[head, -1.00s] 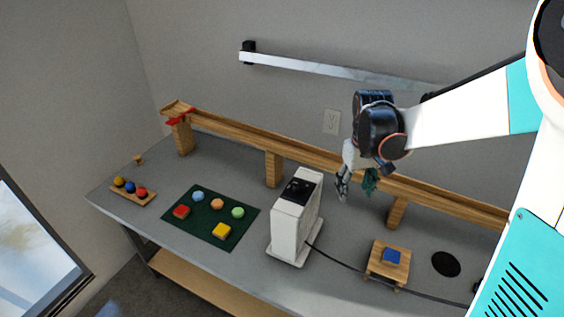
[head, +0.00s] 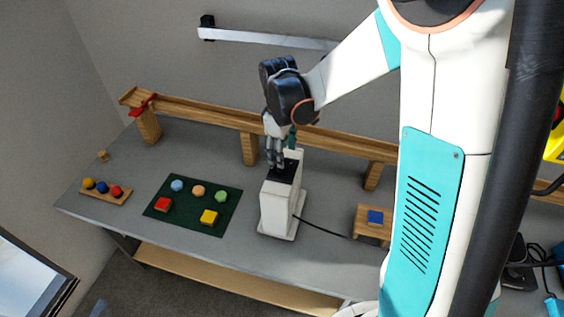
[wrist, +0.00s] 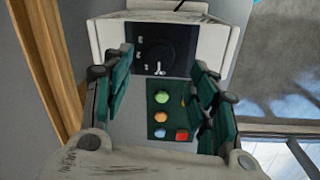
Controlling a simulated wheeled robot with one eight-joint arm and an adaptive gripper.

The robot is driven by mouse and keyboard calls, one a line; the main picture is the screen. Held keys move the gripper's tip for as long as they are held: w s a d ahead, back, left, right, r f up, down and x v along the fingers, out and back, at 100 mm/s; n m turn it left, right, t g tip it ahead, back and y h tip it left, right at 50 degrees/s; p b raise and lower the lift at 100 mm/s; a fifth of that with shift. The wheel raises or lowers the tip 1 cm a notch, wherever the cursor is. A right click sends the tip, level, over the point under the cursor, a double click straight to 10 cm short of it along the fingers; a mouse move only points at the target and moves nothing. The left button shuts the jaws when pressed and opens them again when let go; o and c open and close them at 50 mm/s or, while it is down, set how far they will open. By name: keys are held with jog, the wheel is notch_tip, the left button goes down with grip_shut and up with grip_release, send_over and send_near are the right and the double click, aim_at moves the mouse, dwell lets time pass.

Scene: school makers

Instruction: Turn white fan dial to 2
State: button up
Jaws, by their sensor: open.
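The white fan (head: 278,208) stands upright on the grey table, with a black control panel on its top. In the wrist view the fan (wrist: 218,45) is at the top, and its dark round dial (wrist: 155,48) sits on the black panel with a small pale mark at its lower edge. I cannot read the dial's numbers. My gripper (head: 275,164) is just above the panel in the head view and partly hides the dial. In the wrist view my gripper (wrist: 162,95) is open, its green fingers spread wide to either side of the panel, with nothing between them.
A wooden ramp (head: 215,117) runs along the table behind the fan. A green mat (head: 185,223) with coloured pieces lies to the left, beside a wooden tray (head: 121,198) of balls. A wooden stand (head: 370,231) and a black cable (head: 322,229) are to the right.

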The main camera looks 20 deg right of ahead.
notch_tip(320, 180, down, 5)
jog(key=shift+w+d+f, duration=0.1)
jog(key=shift+w, duration=0.05)
jog(key=c, duration=1.1)
